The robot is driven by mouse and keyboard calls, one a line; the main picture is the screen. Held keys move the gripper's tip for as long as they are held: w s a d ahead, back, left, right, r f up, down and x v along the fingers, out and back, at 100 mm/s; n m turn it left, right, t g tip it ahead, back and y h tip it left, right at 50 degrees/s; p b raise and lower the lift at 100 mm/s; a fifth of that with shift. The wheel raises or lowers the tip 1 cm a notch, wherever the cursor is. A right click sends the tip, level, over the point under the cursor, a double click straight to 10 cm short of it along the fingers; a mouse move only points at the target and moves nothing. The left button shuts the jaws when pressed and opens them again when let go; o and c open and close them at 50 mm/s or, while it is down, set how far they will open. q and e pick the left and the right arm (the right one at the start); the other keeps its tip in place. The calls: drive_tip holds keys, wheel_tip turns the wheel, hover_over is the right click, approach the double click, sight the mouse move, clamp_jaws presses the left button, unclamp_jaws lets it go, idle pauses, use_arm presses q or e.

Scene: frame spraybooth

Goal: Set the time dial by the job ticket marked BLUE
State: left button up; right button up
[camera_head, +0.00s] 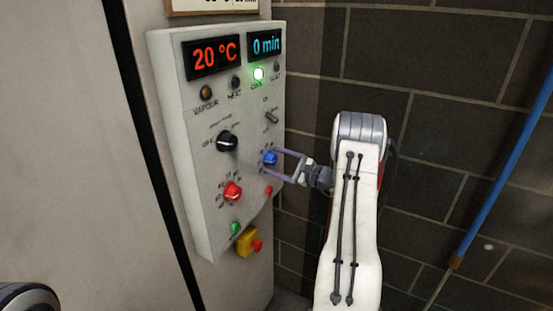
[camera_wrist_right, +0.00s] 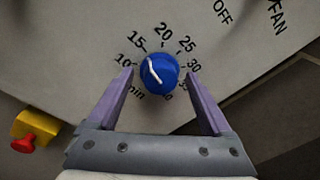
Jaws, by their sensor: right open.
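The time dial is a blue knob (camera_head: 270,158) on the control panel. In the right wrist view the blue knob (camera_wrist_right: 159,74) has a white line whose upper end lies toward the 15 and 20 marks. My right gripper (camera_head: 279,158) is open, with one finger on each side of the knob; contact is unclear. Its fingers also flank the knob in the right wrist view (camera_wrist_right: 162,86). The time display (camera_head: 266,45) reads 0 min. No ticket marked BLUE is readable. My left gripper is not in view.
A framed card (camera_head: 212,5) is cut off above. A blue pole (camera_head: 508,165) stands right.

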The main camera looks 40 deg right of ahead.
drive_tip(key=shift+w, duration=0.15)
clamp_jaws()
drive_tip(key=shift+m, duration=0.3)
drive_tip(key=m, duration=0.3)
drive_tip(key=shift+m+g, duration=0.4)
drive_tip(key=shift+m, duration=1.6)
